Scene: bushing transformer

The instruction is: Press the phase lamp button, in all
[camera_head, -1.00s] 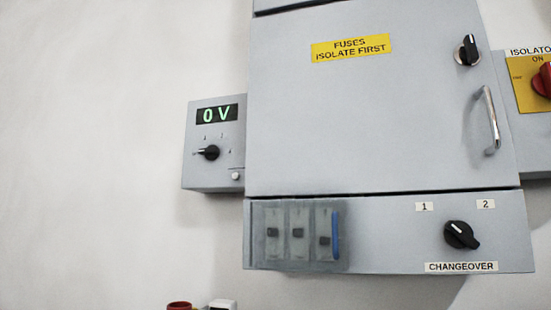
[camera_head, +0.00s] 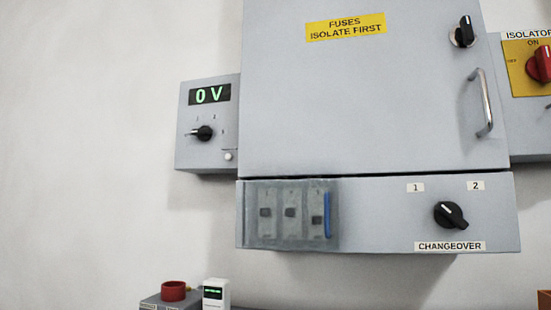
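A small grey meter box (camera_head: 186,158) on the left side of the cabinet shows a green "0 V" display (camera_head: 210,95). Below the display is a black selector knob (camera_head: 204,133) with small position marks around it. A small white round button (camera_head: 228,156) sits at the box's lower right. No label on it is readable, so I cannot tell whether it is the phase lamp button. My gripper is not in view.
The cabinet door (camera_head: 350,110) is shut, with a handle (camera_head: 483,103). Below are a covered breaker row (camera_head: 290,212) and a changeover knob (camera_head: 451,215). A red isolator (camera_head: 540,64) is at right. A red round part (camera_head: 173,291) and white device (camera_head: 215,293) stand low.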

